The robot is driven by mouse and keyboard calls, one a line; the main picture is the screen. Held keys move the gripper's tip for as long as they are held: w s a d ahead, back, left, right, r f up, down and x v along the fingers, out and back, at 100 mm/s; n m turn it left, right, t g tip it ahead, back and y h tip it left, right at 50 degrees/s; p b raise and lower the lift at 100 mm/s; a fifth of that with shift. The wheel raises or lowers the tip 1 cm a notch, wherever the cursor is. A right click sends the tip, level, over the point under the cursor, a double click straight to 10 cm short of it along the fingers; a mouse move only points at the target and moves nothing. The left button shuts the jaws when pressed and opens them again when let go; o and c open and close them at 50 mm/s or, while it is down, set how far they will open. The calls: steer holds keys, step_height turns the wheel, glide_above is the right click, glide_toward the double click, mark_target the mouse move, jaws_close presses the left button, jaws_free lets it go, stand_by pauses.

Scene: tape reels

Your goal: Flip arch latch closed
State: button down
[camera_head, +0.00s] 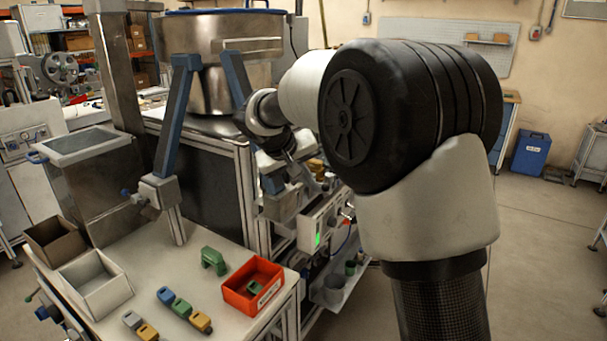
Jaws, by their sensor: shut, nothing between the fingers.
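My gripper (291,160) is small in this view, at the end of my arm, beside the right-hand blue bar of the machine. It is shut with nothing seen between the fingers. Two slanted blue bars, the left one (174,118) and the right one (236,76), rise on either side of a dark panel in front of a steel bowl. A grey-blue block (284,203) is just below my gripper. I cannot tell which part is the arch latch or whether it is open; my wrist and arm hide part of that area. I cannot tell whether my gripper touches anything.
A white worktable (190,318) at lower left holds a red bin (252,285), a green arch-shaped piece (213,260), several coloured blocks and a white open box (95,284). A control box (322,222) with a green light sits below my gripper.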

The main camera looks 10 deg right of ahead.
mark_target(328, 182)
steer(key=x, duration=0.5)
steer(key=shift+w+d+f, duration=0.15)
steer(key=shift+w+f, duration=0.05)
steer(key=shift+f, duration=0.1)
